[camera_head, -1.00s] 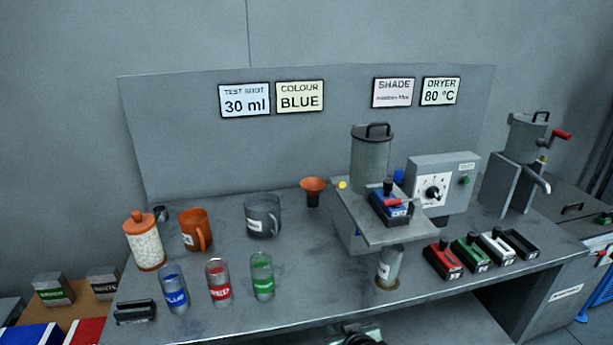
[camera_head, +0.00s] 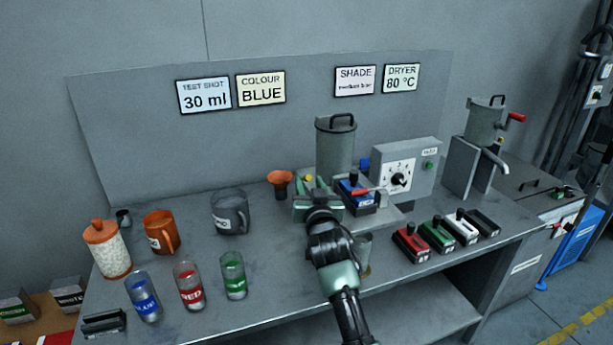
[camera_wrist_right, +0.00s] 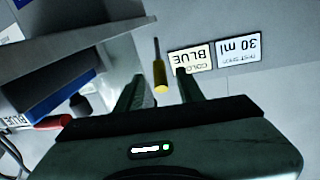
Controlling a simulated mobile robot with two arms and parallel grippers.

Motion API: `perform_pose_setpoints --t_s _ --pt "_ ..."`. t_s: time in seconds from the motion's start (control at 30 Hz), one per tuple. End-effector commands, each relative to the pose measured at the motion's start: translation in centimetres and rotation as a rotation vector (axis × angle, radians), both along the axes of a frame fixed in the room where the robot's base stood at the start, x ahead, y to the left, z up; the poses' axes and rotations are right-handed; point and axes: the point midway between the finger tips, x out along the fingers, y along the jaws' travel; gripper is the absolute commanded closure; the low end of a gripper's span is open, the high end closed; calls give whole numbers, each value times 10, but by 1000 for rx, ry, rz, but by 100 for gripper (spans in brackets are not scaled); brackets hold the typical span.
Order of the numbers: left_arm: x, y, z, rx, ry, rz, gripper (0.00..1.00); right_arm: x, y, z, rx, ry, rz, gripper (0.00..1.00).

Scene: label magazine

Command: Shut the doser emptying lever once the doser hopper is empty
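The doser is a grey stand with a cylindrical hopper (camera_head: 336,150) with a black handle on top; its contents are hidden. A yellow-ended lever (camera_head: 308,178) shows at the doser's left side, and it also shows in the right wrist view (camera_wrist_right: 160,76). My right gripper (camera_head: 315,188) is at that side, fingers apart. In the wrist view the yellow end lies between the open fingers, with a visible gap to each. My left gripper is out of view.
My right arm partly hides a clear glass (camera_head: 364,248) under the doser. A dial box (camera_head: 402,172) stands right of it. Red (camera_head: 411,244), green (camera_head: 437,237) and other cartridges lie at the front right. Jugs and labelled glasses stand left; an orange funnel (camera_head: 280,182) is behind.

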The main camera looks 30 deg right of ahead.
Motion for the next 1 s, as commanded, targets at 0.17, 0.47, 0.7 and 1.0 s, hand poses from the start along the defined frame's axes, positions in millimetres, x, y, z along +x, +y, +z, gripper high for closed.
perform_pose_setpoints --t_s 0.17,0.47,0.7,1.0 --pt "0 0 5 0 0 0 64 23 -11 1 0 1 -1 62" --pt "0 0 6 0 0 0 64 37 -17 0 0 2 0 62" --pt "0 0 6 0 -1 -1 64 36 -16 -1 0 2 0 79" --pt "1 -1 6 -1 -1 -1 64 36 -16 -1 0 2 0 100"
